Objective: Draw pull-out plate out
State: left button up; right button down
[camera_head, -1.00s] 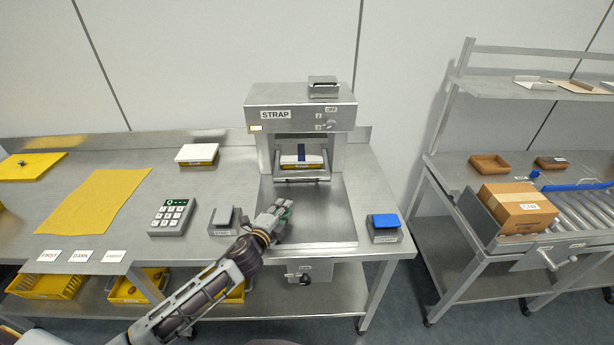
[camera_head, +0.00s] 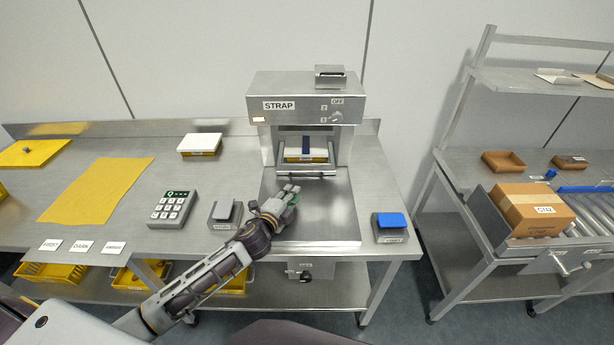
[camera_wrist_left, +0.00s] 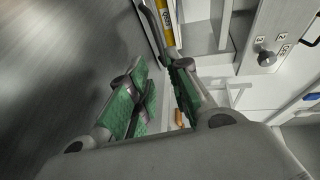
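The pull-out plate shows its front handle bar (camera_head: 306,174) at the mouth of the steel machine labelled STRAP (camera_head: 300,98). A white-and-yellow box with a dark blue band (camera_head: 306,150) sits on the plate, inside the machine. My left gripper (camera_head: 291,192) is just in front of the bar, a little left of its middle. In the left wrist view, its green-padded fingers (camera_wrist_left: 165,72) are apart with nothing gripped. The bar (camera_wrist_left: 153,30) runs toward the gap between the fingertips there; I cannot tell whether they touch it. My right gripper is out of view.
A steel surface (camera_head: 325,213) in front of the machine is clear right of my arm. A grey block (camera_head: 224,215) and keypad (camera_head: 172,208) stand left. A blue-topped block (camera_head: 389,226) stands right. A conveyor with a carton (camera_head: 535,208) is farther right.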

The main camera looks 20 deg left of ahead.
aim_at(307, 176)
pick_arm(q)
jog(key=shift+p+x, duration=0.3)
jog(key=shift+x, duration=6.45)
jog(key=shift+r, duration=0.1)
jog(key=shift+c, duration=0.3)
grip_shut()
